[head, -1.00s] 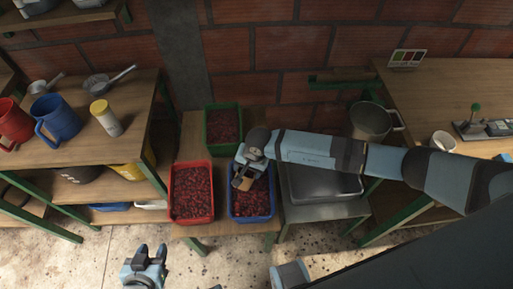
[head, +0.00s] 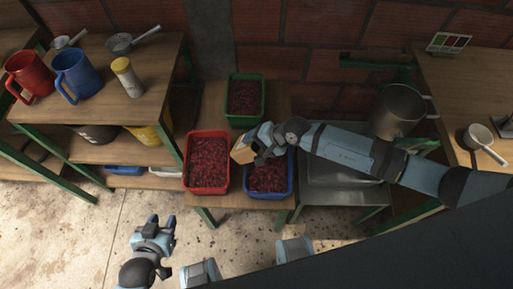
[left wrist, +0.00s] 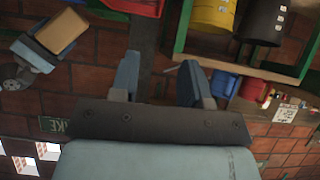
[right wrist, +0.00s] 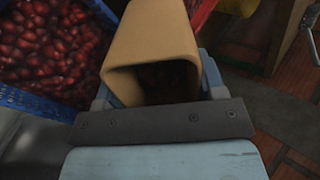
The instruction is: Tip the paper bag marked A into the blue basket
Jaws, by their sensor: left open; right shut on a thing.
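The tan paper bag (head: 243,150) is in my right gripper (head: 256,148), above the gap between the red and blue baskets, near the blue one's back left. No letter on it is readable. In the right wrist view, the bag's open mouth (right wrist: 152,85) faces the camera; its inside is dark and contents are unclear. The blue basket (head: 270,194) holds red cherries; its rim also shows in the right wrist view (right wrist: 40,103). My left gripper (head: 161,222) is open and empty over the floor, away from the baskets.
A red basket (head: 207,191) and a green basket (head: 246,122), both with cherries, stand close beside and behind the blue one on a low wooden bench. A shelf with mugs (head: 76,75) stands left. A metal pot (head: 398,110) is at right. The front floor is clear.

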